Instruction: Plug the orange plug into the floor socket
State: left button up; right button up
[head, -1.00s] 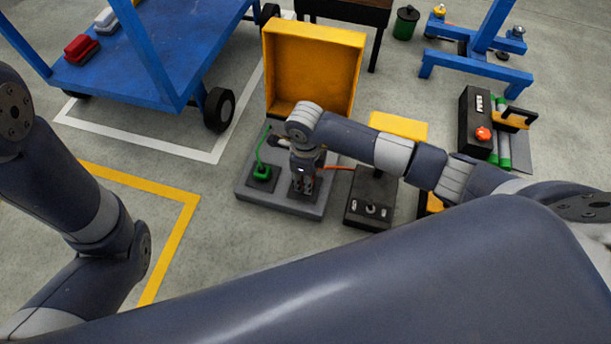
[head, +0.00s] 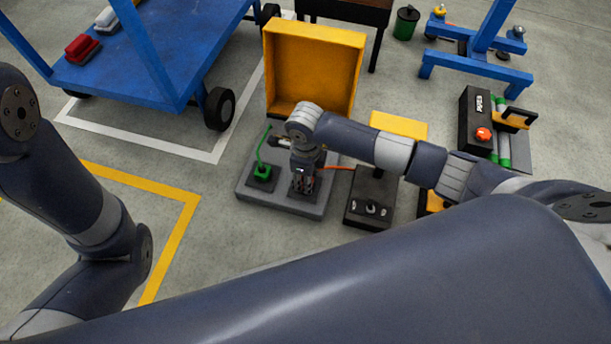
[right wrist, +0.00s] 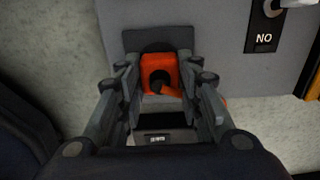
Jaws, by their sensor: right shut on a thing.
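The orange plug (right wrist: 158,74) sits between the fingers of my right gripper (right wrist: 160,88) in the right wrist view. The gripper is shut on it. A dark square socket (right wrist: 158,38) shows directly behind the plug. I cannot tell how far the plug is seated in it. In the head view my right gripper (head: 304,184) points down over the right part of the grey floor base (head: 287,205), and its fingers hide the plug. An orange cable (head: 338,168) runs off to the right. My left gripper is out of view; only its arm shows.
A green plug (head: 262,171) with a green cable stands on the base's left part. A yellow open lid (head: 314,65) rises behind. A black control box (head: 371,200) stands close on the right. A "NO" label (right wrist: 264,38) shows at upper right in the wrist view.

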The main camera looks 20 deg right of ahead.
jog(key=shift+f+b, duration=0.3)
jog(key=shift+f, duration=0.25)
jog(key=o, duration=1.1)
jog(key=shift+c, duration=0.2)
notch_tip(320, 180, up, 12)
